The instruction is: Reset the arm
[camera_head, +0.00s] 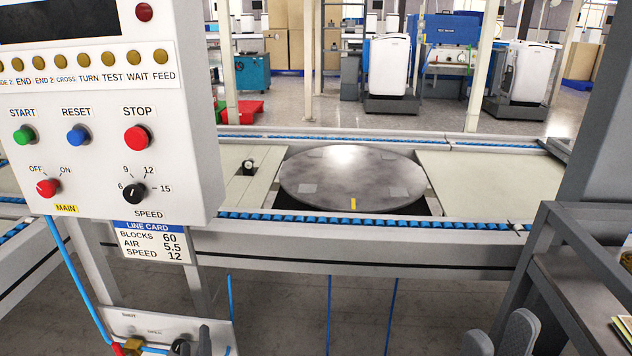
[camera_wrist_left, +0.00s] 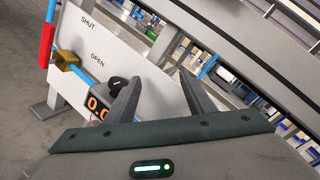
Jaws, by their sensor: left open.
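On the control panel (camera_head: 110,190) at the left of the head view, the blue RESET button (camera_head: 77,135) sits between the green START button (camera_head: 24,135) and red STOP button (camera_head: 137,138). A black SPEED knob (camera_head: 133,194) points near 12 or 9; I cannot tell which. My left gripper (camera_head: 195,344) is low at the bottom edge, in front of a valve plate (camera_head: 140,322). In the left wrist view its fingers (camera_wrist_left: 160,98) are open and apart, with nothing between them. Two grey shapes (camera_head: 520,332) at bottom right may be my right gripper.
A grey turntable (camera_head: 350,185) lies flat between conveyor sections. The line card (camera_head: 150,240) reads blocks 60, air 5.5, speed 12. The left wrist view shows a brass valve (camera_wrist_left: 65,60), a black knob (camera_wrist_left: 115,84) and an orange display (camera_wrist_left: 98,107). A dark rack (camera_head: 580,250) stands right.

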